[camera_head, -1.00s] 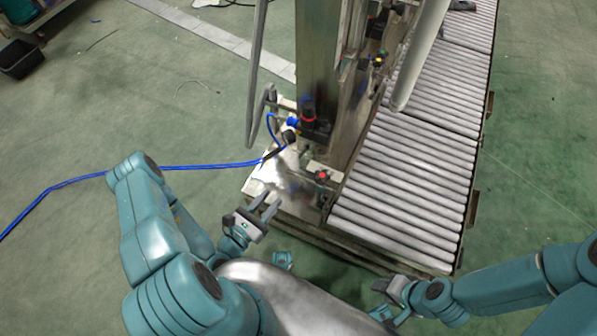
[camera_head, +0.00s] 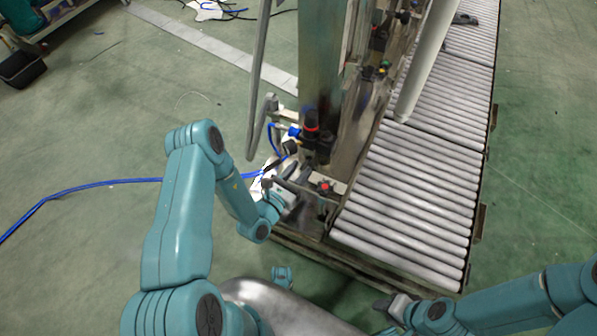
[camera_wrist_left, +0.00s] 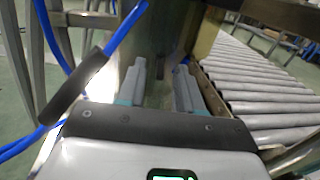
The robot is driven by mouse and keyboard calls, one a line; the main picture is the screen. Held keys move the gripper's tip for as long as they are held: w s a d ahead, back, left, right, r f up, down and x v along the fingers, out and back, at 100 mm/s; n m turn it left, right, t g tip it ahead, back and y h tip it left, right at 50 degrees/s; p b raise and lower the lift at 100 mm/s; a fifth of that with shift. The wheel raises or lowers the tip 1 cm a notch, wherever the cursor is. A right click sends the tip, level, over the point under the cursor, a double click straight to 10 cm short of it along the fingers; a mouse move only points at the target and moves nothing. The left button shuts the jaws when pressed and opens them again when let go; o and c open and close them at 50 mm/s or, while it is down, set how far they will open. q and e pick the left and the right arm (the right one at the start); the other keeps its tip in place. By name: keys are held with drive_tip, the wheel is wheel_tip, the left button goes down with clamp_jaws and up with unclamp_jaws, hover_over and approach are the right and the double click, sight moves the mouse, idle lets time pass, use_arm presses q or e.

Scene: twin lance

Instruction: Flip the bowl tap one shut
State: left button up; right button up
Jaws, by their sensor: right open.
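The machine's post carries a black air unit with a red ring (camera_head: 312,122) and a blue fitting (camera_head: 294,131). A short dark part (camera_head: 290,147) sits by the blue hose below it; I cannot tell which part is the bowl tap. My left gripper (camera_head: 305,189) is low beside the post, under these parts. In the left wrist view its two grey fingers (camera_wrist_left: 160,88) are apart with nothing between them. A dark handle-like part (camera_wrist_left: 76,86) lies left of the fingers, by the blue hose. My right gripper (camera_head: 385,308) is open at the lower right, away from the post.
A roller conveyor (camera_head: 405,190) runs along the right of the post. A red button (camera_head: 325,187) sits near my left gripper. A blue hose (camera_head: 90,184) crosses the floor at left. A grey bent bar (camera_head: 257,80) stands left of the post. Floor at left is open.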

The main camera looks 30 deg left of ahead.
use_arm(q)
drive_tip(key=shift+w, duration=0.15)
clamp_jaws()
